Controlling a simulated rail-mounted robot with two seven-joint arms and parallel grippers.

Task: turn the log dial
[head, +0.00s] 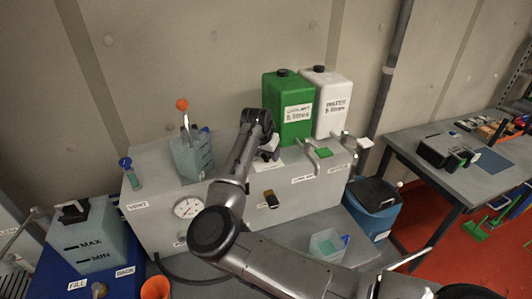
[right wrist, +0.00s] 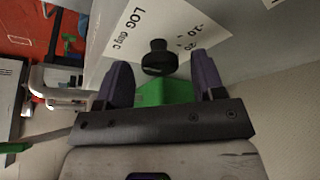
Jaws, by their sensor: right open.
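The log dial (right wrist: 159,58) is a small black knob on a white plate (right wrist: 128,38) marked "LOG deg C" with numbers beside it. My right gripper (right wrist: 161,66) is open, with one dark finger on each side of the knob in the right wrist view. Whether the fingers touch it I cannot tell. In the head view my right gripper (head: 269,150) points down at the grey cabinet's top, near the white plate (head: 268,166). The knob itself is hard to make out there, behind my gripper. My left gripper is not in view.
A green container (head: 287,110) and a white container (head: 327,100) stand just behind and right of my gripper. Pipe taps (head: 318,155) rise to its right. A lever with an orange ball (head: 182,104) stands to the left. A gauge (head: 187,208) is on the cabinet's front.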

